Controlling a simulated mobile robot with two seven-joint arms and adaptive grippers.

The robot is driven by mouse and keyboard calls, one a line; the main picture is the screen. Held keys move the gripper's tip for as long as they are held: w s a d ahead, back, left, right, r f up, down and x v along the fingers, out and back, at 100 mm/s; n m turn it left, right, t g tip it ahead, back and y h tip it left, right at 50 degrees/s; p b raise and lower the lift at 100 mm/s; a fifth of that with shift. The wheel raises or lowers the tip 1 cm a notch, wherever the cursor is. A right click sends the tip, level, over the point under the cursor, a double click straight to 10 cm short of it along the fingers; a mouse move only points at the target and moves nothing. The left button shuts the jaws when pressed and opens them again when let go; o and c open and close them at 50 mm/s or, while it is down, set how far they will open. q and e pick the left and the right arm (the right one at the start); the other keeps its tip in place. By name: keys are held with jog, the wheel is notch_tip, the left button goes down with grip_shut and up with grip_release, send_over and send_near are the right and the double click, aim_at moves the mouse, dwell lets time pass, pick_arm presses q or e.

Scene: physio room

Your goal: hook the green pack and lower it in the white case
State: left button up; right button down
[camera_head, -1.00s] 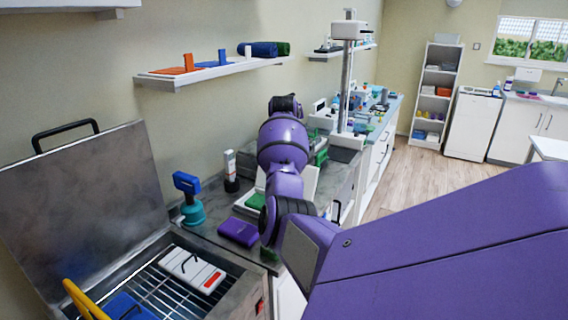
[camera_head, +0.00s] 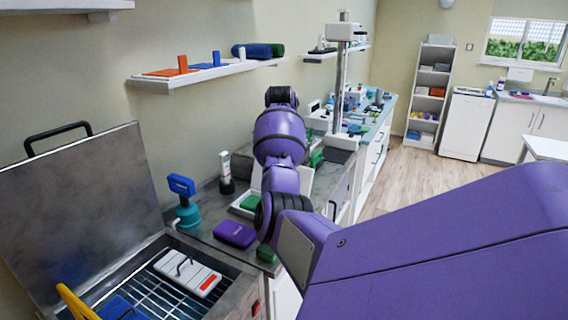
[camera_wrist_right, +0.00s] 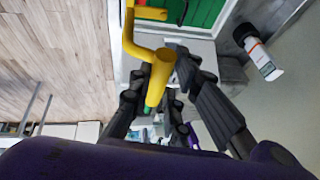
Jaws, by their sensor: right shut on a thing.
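In the right wrist view my right gripper (camera_wrist_right: 160,85) is shut on a yellow hooked rod (camera_wrist_right: 162,75). The rod's bent end reaches over the green pack (camera_wrist_right: 205,12), which shows at the top edge with a dark loop on it. A white rim, apparently the white case (camera_wrist_right: 117,45), borders the green. I cannot tell whether the hook is through the loop, or how high the pack is. In the head view the white case (camera_head: 241,208) stands on the counter with green showing, partly behind my right arm. My right gripper is hidden there. My left gripper is out of view.
An open metal bath (camera_head: 85,190) with a wire rack holds a white pack (camera_head: 188,274) and a blue pack (camera_head: 122,308). A purple pack (camera_head: 234,235), a teal-and-blue pump (camera_head: 187,205) and a white bottle (camera_head: 226,172) stand near the case. A wall shelf (camera_head: 200,75) hangs above.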

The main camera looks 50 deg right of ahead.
jog(key=shift+r, duration=4.1)
